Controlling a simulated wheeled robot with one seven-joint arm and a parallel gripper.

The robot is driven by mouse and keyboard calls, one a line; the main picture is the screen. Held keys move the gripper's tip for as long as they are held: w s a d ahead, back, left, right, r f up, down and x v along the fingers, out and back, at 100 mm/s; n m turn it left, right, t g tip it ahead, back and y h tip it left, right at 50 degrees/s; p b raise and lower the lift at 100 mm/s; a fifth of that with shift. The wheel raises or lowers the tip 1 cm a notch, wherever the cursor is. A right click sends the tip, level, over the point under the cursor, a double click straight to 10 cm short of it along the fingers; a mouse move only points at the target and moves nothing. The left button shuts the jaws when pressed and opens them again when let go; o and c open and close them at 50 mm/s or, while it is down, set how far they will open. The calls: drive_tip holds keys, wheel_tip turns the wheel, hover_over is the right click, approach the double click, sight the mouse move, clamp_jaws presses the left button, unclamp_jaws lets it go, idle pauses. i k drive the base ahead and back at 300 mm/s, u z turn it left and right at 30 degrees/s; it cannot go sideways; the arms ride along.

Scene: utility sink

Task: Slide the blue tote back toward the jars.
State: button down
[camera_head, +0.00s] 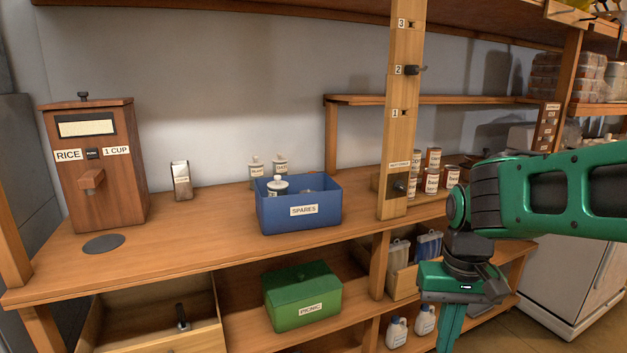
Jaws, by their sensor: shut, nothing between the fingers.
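The blue tote (300,217), labelled SPARES, stands upright on the wooden counter near its front edge. A jar with a dark lid (277,186) shows at the tote's left, inside or just behind its rim; I cannot tell which. White jars (281,165) stand behind the tote, toward the wall, their lower parts hidden by it. My gripper (450,335) points down at the lower right, in front of the counter and well right of the tote. It is shut and touches nothing I can see; its fingertips run toward the bottom edge of the view.
A wooden post (401,130) with pegs rises right of the tote. Labelled jars and cans (432,172) stand beyond it. A rice dispenser (95,165) and a small shaker (181,181) stand left. A green box (302,296) sits on the shelf below. Counter left of the tote is clear.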

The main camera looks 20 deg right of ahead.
sight(295, 210)
drive_tip(key=z, duration=0.1)
drive_tip(key=i, duration=1)
drive_tip(key=u, duration=0.05)
